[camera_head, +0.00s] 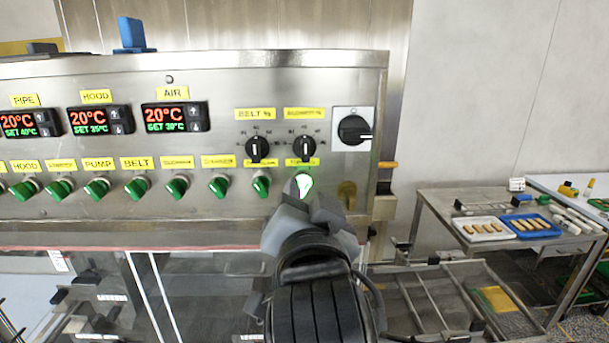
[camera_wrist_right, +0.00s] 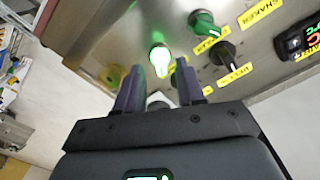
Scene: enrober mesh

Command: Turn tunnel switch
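The lit green-white switch (camera_head: 304,186) is at the right end of the row of green switches on the steel panel. The small yellow label (camera_head: 303,161) above it is too blurred to read surely as tunnel. My right gripper (camera_head: 312,205) is at this switch, covering its lower part. In the right wrist view, the two fingers of the right gripper (camera_wrist_right: 160,75) are apart, with the lit switch (camera_wrist_right: 158,58) showing just beyond and between their tips. I cannot tell whether they touch it. My left gripper is not in view.
Black dials (camera_head: 304,147) sit just above the lit switch, and a black rotary switch (camera_head: 355,129) is up to the right. A yellowish knob (camera_head: 346,192) is close on the right. Another green switch (camera_head: 261,184) is close on the left. A steel table (camera_head: 440,207) with trays stands right.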

